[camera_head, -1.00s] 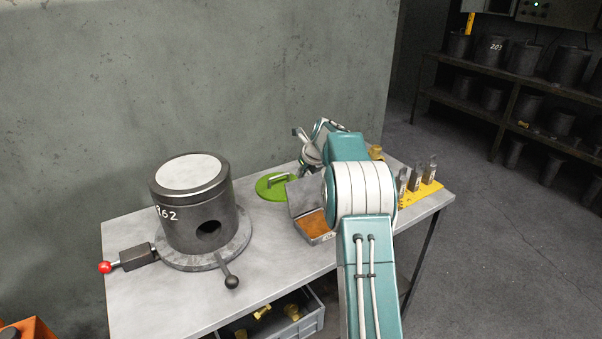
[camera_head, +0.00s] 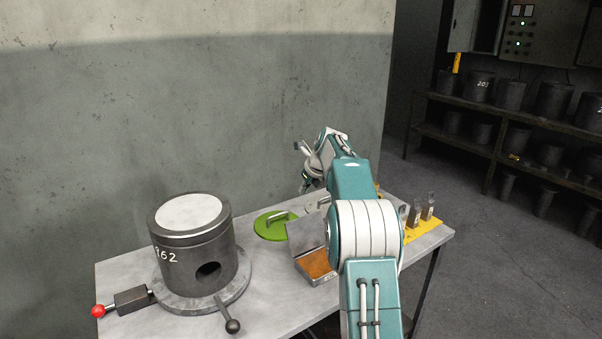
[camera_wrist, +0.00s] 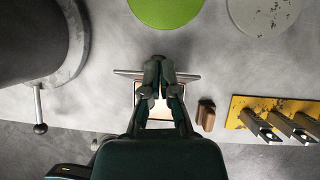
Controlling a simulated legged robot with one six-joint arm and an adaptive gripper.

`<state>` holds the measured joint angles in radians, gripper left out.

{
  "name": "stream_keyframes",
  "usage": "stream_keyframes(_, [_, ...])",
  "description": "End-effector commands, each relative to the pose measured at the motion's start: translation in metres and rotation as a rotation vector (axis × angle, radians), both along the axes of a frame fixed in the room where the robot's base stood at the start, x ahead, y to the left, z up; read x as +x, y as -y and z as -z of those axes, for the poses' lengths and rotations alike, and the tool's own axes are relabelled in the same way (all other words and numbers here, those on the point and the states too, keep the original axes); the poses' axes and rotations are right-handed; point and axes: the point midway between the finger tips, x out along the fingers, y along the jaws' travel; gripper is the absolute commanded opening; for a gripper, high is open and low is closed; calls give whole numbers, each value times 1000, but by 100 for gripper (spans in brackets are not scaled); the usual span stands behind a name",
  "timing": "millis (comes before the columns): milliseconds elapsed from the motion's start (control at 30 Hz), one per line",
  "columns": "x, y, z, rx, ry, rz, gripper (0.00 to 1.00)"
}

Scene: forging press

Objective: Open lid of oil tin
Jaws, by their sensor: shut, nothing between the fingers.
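The oil tin (camera_head: 318,265) is a shallow rectangular metal box with an orange-brown inside, standing on the table right of the big cylinder. Its flat grey lid (camera_head: 306,235) stands raised along the back edge, and the inside shows. In the wrist view the lid (camera_wrist: 122,72) is seen nearly edge-on as a thin bar, and the tin is mostly hidden behind my fingers. My gripper (camera_wrist: 159,66) is shut and empty, and its fingertips overlap the lid line in that view. In the head view my gripper (camera_head: 305,184) is above and behind the lid, apart from it.
A dark cylinder (camera_head: 190,245) with lever handles stands left on the grey table. A green disc with a handle (camera_head: 272,226) lies behind the tin. A grey disc (camera_wrist: 264,12), a brown block (camera_wrist: 206,115) and a yellow plate with metal blocks (camera_wrist: 270,118) are to the right.

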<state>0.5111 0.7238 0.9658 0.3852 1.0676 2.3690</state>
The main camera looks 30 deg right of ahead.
Motion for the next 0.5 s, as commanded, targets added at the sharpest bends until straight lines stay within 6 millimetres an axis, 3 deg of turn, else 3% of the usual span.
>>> stream_keyframes(200, [9, 0, -28, -3, 2, 0, 0])
stream_keyframes(500, [15, 0, -48, -4, 1, 0, 0])
